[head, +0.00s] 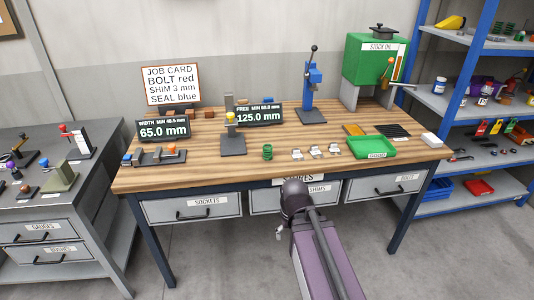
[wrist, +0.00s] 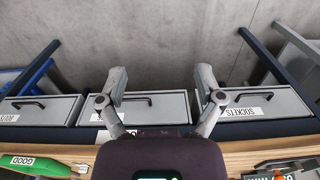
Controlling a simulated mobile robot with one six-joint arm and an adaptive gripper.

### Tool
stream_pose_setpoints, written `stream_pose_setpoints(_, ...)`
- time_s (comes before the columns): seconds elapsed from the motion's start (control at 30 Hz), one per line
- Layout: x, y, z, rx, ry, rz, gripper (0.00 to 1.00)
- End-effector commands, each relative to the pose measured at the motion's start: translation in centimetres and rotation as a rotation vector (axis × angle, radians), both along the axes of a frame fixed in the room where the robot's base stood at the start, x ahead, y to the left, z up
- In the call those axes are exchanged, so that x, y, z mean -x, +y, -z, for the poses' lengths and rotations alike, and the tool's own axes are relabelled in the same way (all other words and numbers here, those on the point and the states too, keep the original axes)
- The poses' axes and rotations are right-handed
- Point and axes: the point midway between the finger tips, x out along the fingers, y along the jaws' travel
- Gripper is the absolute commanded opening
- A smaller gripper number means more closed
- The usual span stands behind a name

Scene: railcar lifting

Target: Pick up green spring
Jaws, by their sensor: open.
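The green spring (head: 267,152) stands upright on the wooden workbench (head: 215,172), near the middle of its front half. My gripper shows in the wrist view (wrist: 158,92) with its two fingers spread apart and nothing between them. It is in front of the bench's drawers. In the head view my arm reaches up from the bottom toward the bench's front edge, and the fingers are hardly seen there. The spring is apart from my gripper and does not show in the wrist view.
Right of the spring are several small metal parts (head: 315,152) and a green tray (head: 374,148). A grey gauge stand (head: 232,144) is to its left, with a display (head: 259,116) behind. A blue press (head: 312,95) stands farther back. Bare wood lies in front of the spring.

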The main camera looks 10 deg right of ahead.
Motion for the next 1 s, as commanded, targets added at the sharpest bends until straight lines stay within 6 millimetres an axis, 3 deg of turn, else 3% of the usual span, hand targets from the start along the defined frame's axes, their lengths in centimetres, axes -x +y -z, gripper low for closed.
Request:
stream_pose_setpoints(0.17, -1.6, 0.2, 0.2, -0.039, -0.031, 0.092, 1.00)
stream_pose_setpoints(0.37, -5.4, 1.0, 0.5, -0.152, -0.099, 0.328, 1.00)
stream_pose_setpoints(0.73, -15.5, 1.8, -0.5, -0.532, -0.175, 0.992, 1.00)
stream_pose_setpoints(1.0, -22.7, 0.7, -2.4, -0.869, -0.106, 1.491, 1.00)
